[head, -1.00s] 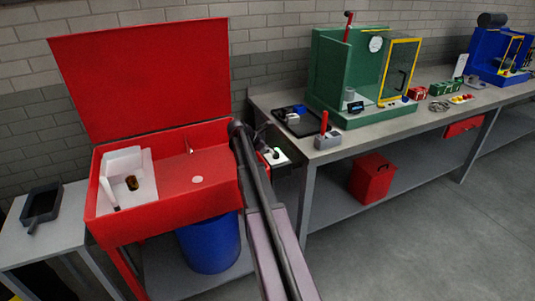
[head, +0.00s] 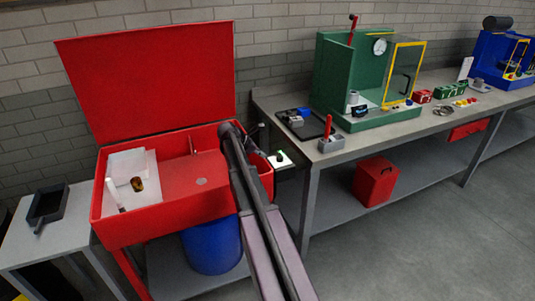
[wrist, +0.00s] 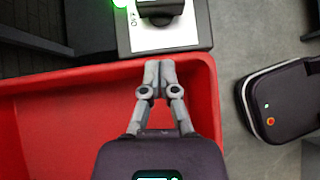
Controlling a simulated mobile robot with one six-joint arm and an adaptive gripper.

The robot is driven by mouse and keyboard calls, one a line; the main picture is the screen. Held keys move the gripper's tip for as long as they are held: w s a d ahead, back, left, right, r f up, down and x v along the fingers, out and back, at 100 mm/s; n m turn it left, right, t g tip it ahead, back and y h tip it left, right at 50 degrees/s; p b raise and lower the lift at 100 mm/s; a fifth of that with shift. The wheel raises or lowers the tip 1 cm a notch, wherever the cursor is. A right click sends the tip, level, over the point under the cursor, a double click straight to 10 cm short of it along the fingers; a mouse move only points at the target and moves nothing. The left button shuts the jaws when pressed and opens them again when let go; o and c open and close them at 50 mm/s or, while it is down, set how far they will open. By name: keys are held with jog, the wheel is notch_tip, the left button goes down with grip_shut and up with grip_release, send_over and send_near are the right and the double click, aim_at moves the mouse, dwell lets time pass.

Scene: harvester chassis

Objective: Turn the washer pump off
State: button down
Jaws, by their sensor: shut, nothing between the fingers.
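The washer is a red basin with a raised lid (head: 150,80). Beside its right wall is a small pump switch box (head: 281,159) with a white face, a black knob and a lit green lamp. In the wrist view the switch box (wrist: 165,40) is at the top; its black knob (wrist: 160,8) is cut by the edge and the green lamp glows at its left. My gripper (wrist: 160,64) is shut and empty, its tips over the washer's red rim, just short of the box's near edge in the picture. In the head view my arm largely hides the gripper.
A workbench (head: 350,150) with a green cabinet (head: 345,80) stands right of the switch box. A black tray (head: 305,124) and a grey block with a red handle (head: 329,138) sit near its left end. A blue drum (head: 212,246) is under the washer.

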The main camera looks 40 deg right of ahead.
jog(key=p+v, duration=0.5)
jog(key=v, duration=0.3)
jog(key=shift+a+r, duration=0.1)
jog(key=c, duration=0.8)
grip_release()
jog(key=shift+s+a, duration=0.1)
jog(key=shift+o, duration=0.8)
jog(key=shift+s+a, duration=0.1)
jog(key=shift+a, duration=0.15)
jog(key=s+a+f+m+t+y, duration=0.1)
jog(key=s+a+m+y, duration=0.2)
jog(key=s+a, duration=0.4)
jog(key=s+a+f+m+t+y, duration=0.1)
jog(key=s+a+m, duration=0.5)
jog(key=a, duration=0.9)
jog(key=s+a+f+m+y, duration=0.3)
jog(key=s+a, duration=0.5)
jog(key=a, duration=0.3)
jog(key=shift+a+f+m+t+y, duration=0.25)
jog(key=shift+m+t+y, duration=0.15)
jog(key=shift+m+y, duration=0.6)
